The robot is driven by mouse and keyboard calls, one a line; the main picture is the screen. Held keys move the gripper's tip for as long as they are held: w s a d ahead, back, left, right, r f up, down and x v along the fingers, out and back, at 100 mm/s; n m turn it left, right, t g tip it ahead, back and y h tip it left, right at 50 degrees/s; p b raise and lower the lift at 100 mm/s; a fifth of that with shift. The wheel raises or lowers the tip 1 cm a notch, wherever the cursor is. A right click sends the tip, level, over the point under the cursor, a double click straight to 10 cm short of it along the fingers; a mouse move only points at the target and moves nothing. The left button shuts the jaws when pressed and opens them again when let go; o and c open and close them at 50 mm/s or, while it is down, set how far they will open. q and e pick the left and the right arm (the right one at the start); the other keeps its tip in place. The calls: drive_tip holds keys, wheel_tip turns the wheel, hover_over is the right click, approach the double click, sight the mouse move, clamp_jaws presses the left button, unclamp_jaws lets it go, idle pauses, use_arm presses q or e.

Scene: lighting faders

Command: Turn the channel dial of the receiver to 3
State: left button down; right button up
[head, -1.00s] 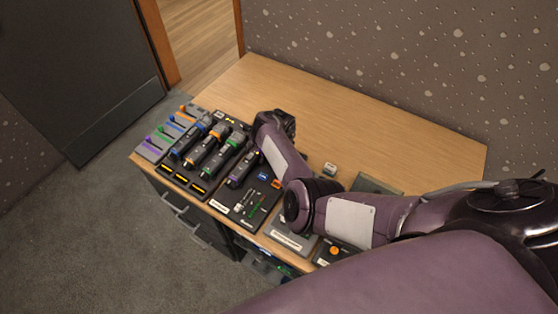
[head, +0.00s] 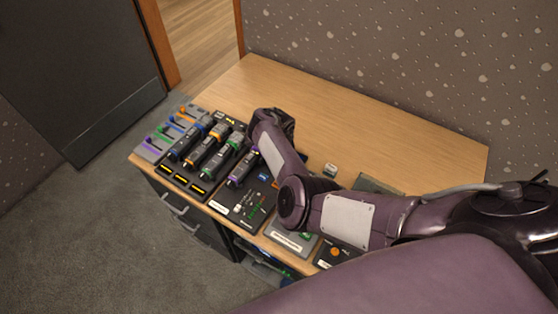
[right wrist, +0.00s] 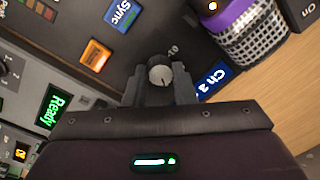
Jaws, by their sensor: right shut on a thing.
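My right gripper (right wrist: 166,84) is shut on the dial, one finger on each side. A blue channel display (right wrist: 214,82) beside it reads "Ch", with a digit that looks like 3 but is partly covered. In the head view my right arm hides the dial and fingertips. My left gripper is out of view.
A microphone with a purple band (right wrist: 236,22) lies close to the dial. More microphones (head: 208,148) and coloured faders (head: 170,132) are at the desk's left. A small device (head: 330,170) stands behind my arm. The back of the desk (head: 350,115) is clear.

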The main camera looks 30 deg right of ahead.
drive_tip(key=o, duration=1)
wheel_tip(320, 180, up, 8)
drive_tip(key=shift+s+a+f+p, duration=0.1)
drive_tip(key=shift+s+p, duration=0.05)
drive_tip(key=shift+p, duration=0.65)
